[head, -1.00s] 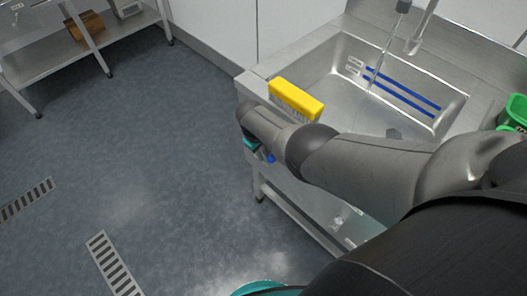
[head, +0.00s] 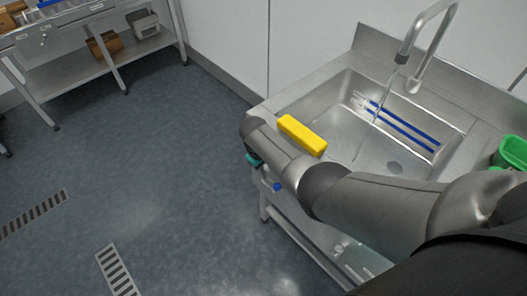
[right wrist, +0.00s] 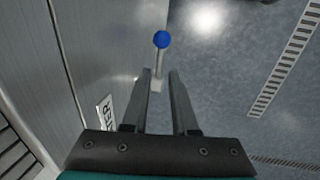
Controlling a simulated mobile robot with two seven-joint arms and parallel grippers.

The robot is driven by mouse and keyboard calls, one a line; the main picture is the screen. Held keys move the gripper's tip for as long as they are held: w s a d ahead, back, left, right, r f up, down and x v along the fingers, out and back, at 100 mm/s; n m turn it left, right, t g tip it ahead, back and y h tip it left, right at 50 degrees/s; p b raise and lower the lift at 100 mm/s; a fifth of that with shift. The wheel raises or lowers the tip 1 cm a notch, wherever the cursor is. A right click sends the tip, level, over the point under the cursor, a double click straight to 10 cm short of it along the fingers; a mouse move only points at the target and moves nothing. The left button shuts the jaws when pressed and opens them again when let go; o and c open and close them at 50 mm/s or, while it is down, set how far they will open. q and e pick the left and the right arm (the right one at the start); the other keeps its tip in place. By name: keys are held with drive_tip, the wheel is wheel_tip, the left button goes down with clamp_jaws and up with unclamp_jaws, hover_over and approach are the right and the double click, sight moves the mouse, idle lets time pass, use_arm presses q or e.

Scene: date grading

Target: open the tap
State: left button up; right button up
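The steel tap spout (head: 440,18) curves over the sink basin in the head view. A thin line, apparently a water stream, runs from its nozzle down into the basin. A lever with a blue ball knob (right wrist: 162,39) stands out from the sink's front panel in the right wrist view; the knob also shows in the head view (head: 277,187). My right gripper (right wrist: 159,76) is open, its two fingers apart, with the lever's rod in line with the gap at the fingertips. Contact cannot be told. My right arm hides most of this gripper in the head view. My left gripper is not in view.
A green container (head: 512,152) stands right of the basin. A partly hidden label (right wrist: 105,112) is on the panel by the lever. Open floor lies to the left, with a shelf table (head: 95,75) beyond.

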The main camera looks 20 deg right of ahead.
wheel_tip(320, 180, up, 7)
drive_tip(key=a+p, duration=0.1)
drive_tip(key=p, duration=0.2)
drive_tip(key=shift+s+a+f, duration=0.15)
drive_tip(key=shift+s, duration=0.05)
idle(1.1)
